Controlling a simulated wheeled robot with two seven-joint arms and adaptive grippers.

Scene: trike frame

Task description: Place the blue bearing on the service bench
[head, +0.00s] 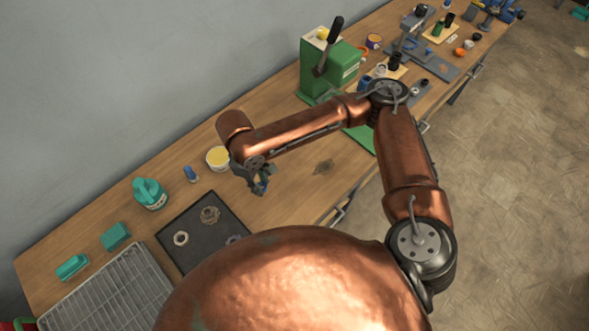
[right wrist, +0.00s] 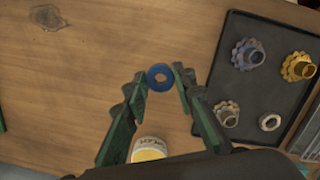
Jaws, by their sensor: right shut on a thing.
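The blue bearing (right wrist: 160,77) is a small ring with a round hole, seen between the fingertips of my right gripper (right wrist: 161,82) in the right wrist view. My right gripper is shut on it. In the head view the right gripper (head: 261,185) is over the wooden service bench (head: 290,203), to the right of a yellow-topped tub (head: 218,158). The bearing is hard to make out there. Whether it touches the bench top is unclear. My left gripper is not in view.
A black tray (head: 168,246) with gears and a ring lies left of the right gripper. A green press (head: 315,75) stands behind right. Bare bench lies right of the gripper.

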